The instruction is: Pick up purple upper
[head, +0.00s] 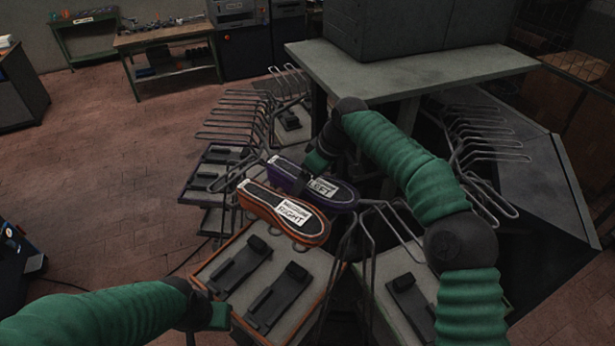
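The purple upper (343,203) carries a white label reading LEFT and lies sole up on a wire rack, just behind the orange upper (257,199), whose label reads RIGHT. My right gripper (304,177) reaches down from above to the purple upper, at its middle. Its fingers overlap the upper in this view, and I cannot tell whether they are closed on it. My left gripper (208,320) is low at the front left, apart from both uppers. Its fingers are mostly hidden, so its opening is unclear.
An orange-edged tray (222,260) with dark fixtures stands in front of the uppers. Wire racks (238,120) fan out around the central machine (410,68). A grey-topped fixture (388,318) lies at the front right. The brick floor at left is open.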

